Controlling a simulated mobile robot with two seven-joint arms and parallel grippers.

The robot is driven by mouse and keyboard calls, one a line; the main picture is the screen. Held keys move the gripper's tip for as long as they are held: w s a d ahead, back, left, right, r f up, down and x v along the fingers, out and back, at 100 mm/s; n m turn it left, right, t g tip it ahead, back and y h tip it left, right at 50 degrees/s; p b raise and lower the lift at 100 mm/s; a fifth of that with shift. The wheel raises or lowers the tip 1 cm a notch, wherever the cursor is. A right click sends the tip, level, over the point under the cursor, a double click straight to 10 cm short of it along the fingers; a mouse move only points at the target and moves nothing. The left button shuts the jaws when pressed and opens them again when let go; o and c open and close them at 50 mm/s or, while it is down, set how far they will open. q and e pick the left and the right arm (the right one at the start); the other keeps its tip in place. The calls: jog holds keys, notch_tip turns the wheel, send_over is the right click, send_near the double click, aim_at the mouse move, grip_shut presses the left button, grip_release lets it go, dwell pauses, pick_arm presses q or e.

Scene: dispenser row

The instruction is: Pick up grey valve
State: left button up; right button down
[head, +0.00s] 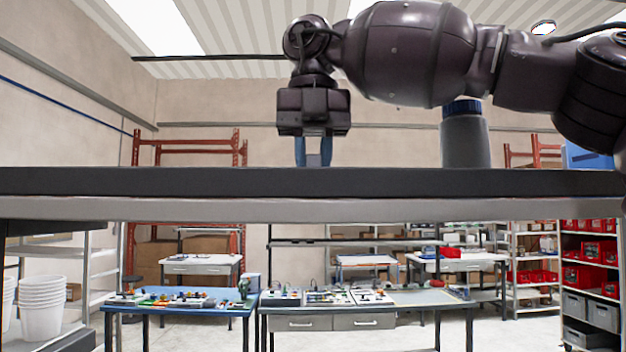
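My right gripper (313,157) comes in from the right and points straight down, with its two blue fingers just above or behind the near edge of the high shelf. A small grey piece (313,160), possibly the grey valve, shows between the fingertips. Its lower part is hidden by the shelf edge. The fingers stand apart on either side of it; I cannot tell whether they press on it. My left gripper is not in view.
The dark shelf board (200,182) runs across the whole view at eye level and hides its own top. A grey container with a blue lid (465,137) stands on it, right of the gripper. A blue bin (586,156) is at far right. Worktables (365,320) stand beyond, below.

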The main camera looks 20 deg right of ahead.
jog(key=shift+w+a+r, duration=0.1)
jog(key=shift+r, duration=4.8)
